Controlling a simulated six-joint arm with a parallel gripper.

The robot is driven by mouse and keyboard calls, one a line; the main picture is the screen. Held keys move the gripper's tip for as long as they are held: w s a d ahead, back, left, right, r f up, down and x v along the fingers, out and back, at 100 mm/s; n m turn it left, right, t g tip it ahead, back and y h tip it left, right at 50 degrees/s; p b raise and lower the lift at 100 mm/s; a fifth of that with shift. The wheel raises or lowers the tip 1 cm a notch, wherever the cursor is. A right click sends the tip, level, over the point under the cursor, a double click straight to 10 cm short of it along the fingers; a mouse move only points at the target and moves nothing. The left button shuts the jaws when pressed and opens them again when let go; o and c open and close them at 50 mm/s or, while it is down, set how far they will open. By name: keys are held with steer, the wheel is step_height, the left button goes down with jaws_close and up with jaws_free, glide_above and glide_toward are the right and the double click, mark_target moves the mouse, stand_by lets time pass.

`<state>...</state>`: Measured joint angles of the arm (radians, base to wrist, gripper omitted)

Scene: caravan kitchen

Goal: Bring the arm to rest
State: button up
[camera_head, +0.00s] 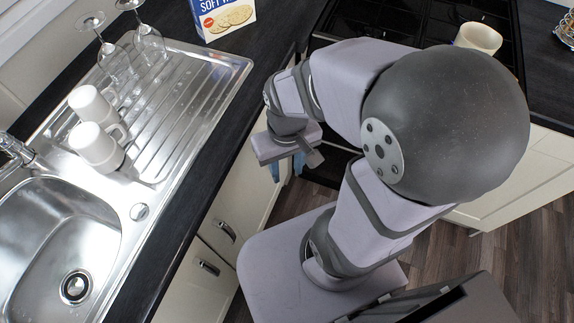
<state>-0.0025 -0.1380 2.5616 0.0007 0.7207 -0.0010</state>
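My arm is folded over my base, in front of the counter. My gripper (286,168) hangs beside the counter's front edge, over the floor gap near the cupboard fronts. Its two blue fingertips show below the gripper body with a gap between them. No object shows between them, though the gripper body hides part of the space.
At left, a steel sink (50,235) and drainer (190,95) hold two white mugs (97,147) and upturned glasses (149,45). A cracker box (224,16) stands on the dark counter (200,220). A cream mug (478,38) stands on the hob (365,17).

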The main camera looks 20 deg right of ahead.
step_height(320, 180, up, 7)
steer(key=p, duration=0.7)
steer(key=shift+r, duration=0.1)
stand_by(0.8)
